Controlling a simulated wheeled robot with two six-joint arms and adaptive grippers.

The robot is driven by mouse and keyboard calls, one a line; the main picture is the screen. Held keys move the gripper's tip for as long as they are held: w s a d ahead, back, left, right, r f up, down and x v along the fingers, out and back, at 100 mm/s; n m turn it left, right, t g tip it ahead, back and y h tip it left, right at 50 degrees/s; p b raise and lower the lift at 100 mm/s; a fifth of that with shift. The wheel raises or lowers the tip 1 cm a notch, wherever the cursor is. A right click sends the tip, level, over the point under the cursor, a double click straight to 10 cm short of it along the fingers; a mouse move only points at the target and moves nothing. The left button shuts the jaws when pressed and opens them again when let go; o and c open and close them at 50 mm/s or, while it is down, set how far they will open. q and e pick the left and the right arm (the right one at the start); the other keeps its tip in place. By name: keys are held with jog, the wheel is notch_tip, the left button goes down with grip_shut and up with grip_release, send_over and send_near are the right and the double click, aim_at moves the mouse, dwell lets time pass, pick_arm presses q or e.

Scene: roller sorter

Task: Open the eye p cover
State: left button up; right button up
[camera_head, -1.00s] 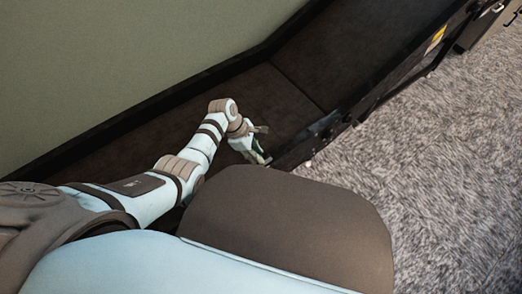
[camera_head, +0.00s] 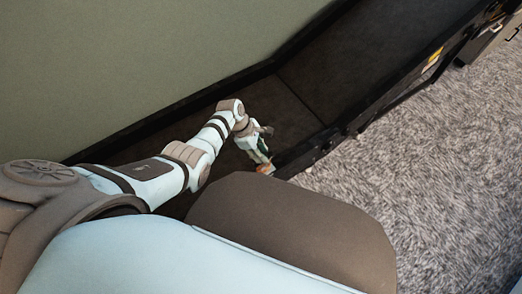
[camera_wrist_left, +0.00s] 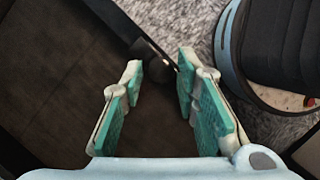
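My left gripper (camera_head: 265,157) hangs over the dark conveyor bed at its near side edge. In the left wrist view the left gripper (camera_wrist_left: 159,72) has its two green-padded fingers spread apart, with nothing gripped between them. A small dark rounded part (camera_wrist_left: 151,68) on the conveyor's edge rail shows just beyond and between the fingertips. I cannot tell whether it is the eye p cover. A small orange-brown patch (camera_head: 266,169) shows at the fingertips in the head view; what it is cannot be told. My right gripper is out of view.
The dark conveyor (camera_head: 345,60) runs from lower left to upper right, with a black side rail (camera_head: 390,98) carrying a yellow label (camera_head: 433,58). A plain green-grey surface (camera_head: 130,70) lies beyond it. Grey carpet (camera_head: 440,180) is open on the right.

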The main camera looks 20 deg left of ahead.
pick_arm(q)
jog(key=shift+o, duration=0.8)
jog(key=shift+a+r, duration=0.1)
jog(key=shift+r, duration=0.05)
jog(key=v, duration=1.1)
jog(key=shift+r, duration=0.35)
